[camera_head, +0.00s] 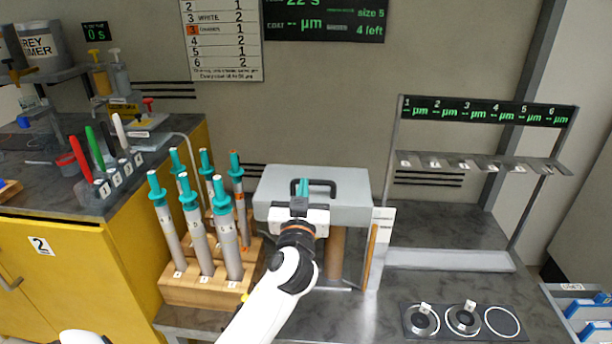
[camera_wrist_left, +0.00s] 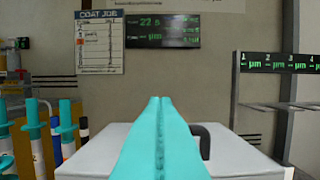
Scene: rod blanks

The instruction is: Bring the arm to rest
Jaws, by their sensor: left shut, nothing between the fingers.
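My left gripper (camera_head: 301,186) is in front of and partly over the light grey box (camera_head: 345,187) with a dark handle at the middle of the bench in the head view. Its teal fingers are pressed together with nothing between them, and they also fill the centre of the left wrist view (camera_wrist_left: 160,103). The white left arm reaches up to it from the bottom edge. I cannot tell whether the fingers touch the box. My right gripper is not in view.
A wooden rack (camera_head: 205,290) with several teal-capped rods stands just left of my arm. A metal frame with numbered slots (camera_head: 480,162) stands right. Round discs (camera_head: 462,319) lie on a dark plate at front right. A yellow cabinet (camera_head: 60,265) is at left.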

